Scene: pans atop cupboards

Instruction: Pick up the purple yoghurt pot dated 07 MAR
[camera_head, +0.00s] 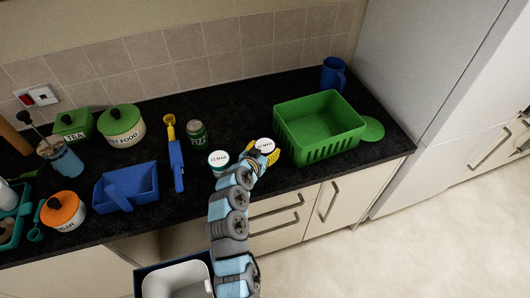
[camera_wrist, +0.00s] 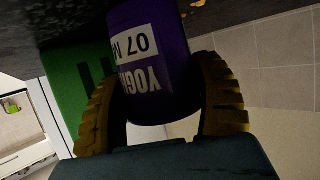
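The purple yoghurt pot (camera_wrist: 155,75) fills the middle of the wrist view, with part of a white label reading "YOGH" and "07 M". In the head view its white lid (camera_head: 265,145) shows at the end of my arm, and its body is mostly hidden. My gripper (camera_wrist: 160,95) has one yellow finger on each side of the pot, and both appear to touch it. It also shows in the head view (camera_head: 263,151). Whether the pot rests on the counter or is held off it, I cannot tell.
Another pot (camera_head: 218,158) with a date on its lid stands just left of my gripper. A green basket (camera_head: 320,128) stands close on the right. A green can (camera_head: 197,133) and a blue dustpan-like tray (camera_head: 127,187) are farther left. The tiled wall (camera_head: 215,45) runs behind.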

